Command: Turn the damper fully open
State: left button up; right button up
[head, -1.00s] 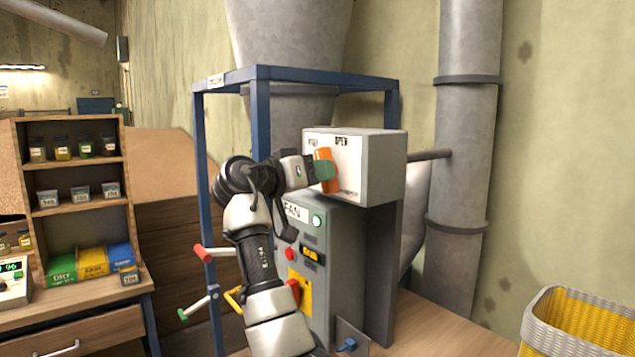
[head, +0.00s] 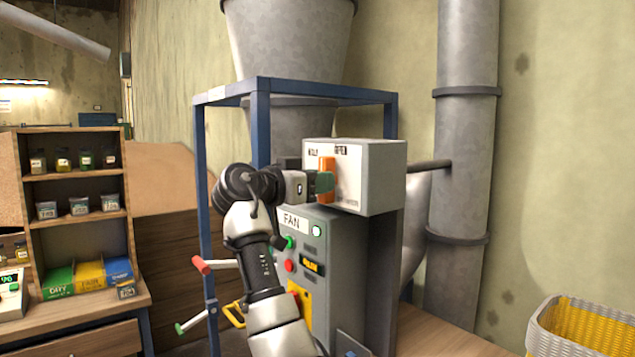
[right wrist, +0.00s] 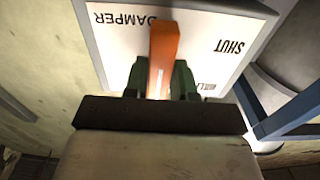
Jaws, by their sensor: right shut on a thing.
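The damper box (head: 384,180) is a grey box with a white face on the machine, with OPEN lettered at the top of the face. Its orange handle (head: 327,164) stands nearly upright, left of the OPEN mark. My right gripper (head: 322,183) is shut on the handle, its green fingertips in front of the lower part. In the right wrist view, the green fingers (right wrist: 160,82) sit either side of the orange handle (right wrist: 164,42). The words DAMPER and SHUT show upside down on the face there; another word is partly hidden. My left gripper is out of view.
The grey FAN panel (head: 345,260) with its buttons is just below the damper box. A blue frame (head: 261,125) holds a grey hopper (head: 290,45). Levers with red and green grips (head: 201,264) stick out at lower left. A yellow-lined basket (head: 590,325) is at lower right.

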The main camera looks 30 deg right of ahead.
jog(key=o, duration=0.9)
jog(key=shift+d, duration=0.2)
jog(key=shift+a, duration=0.1)
jog(key=a+b, duration=0.1)
jog(key=a, duration=0.6)
jog(key=a+b, duration=0.1)
jog(key=a, duration=0.2)
jog(key=shift+s+a+b, duration=0.35)
jog(key=shift+s, duration=0.05)
